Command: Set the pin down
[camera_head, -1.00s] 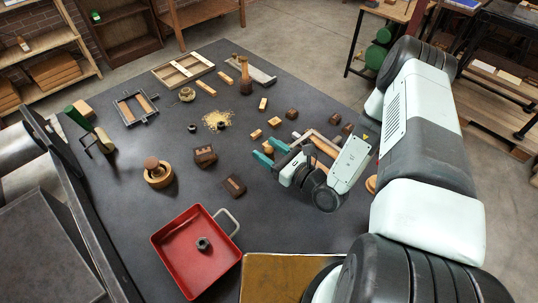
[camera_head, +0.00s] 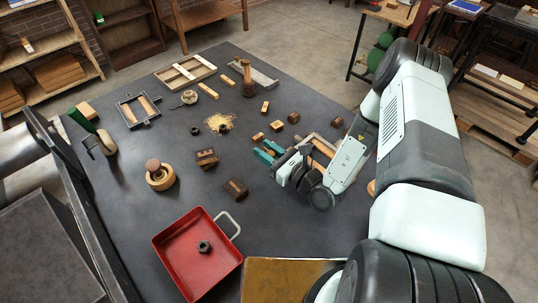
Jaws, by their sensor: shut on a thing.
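My gripper (camera_head: 269,152) has teal fingertips and is low over the middle right of the dark table. The fingertips are close together and point to the upper left. My gripper is shut on the pin, which is too small and too covered by the fingers to make out. I cannot tell whether the pin touches the table.
Small wooden blocks (camera_head: 258,137) lie just beyond my fingertips. A wooden frame (camera_head: 322,147) is close behind my gripper. A red tray (camera_head: 180,265) with a dark nut (camera_head: 204,246) stands at the front. The table between the tray and my gripper is mostly clear.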

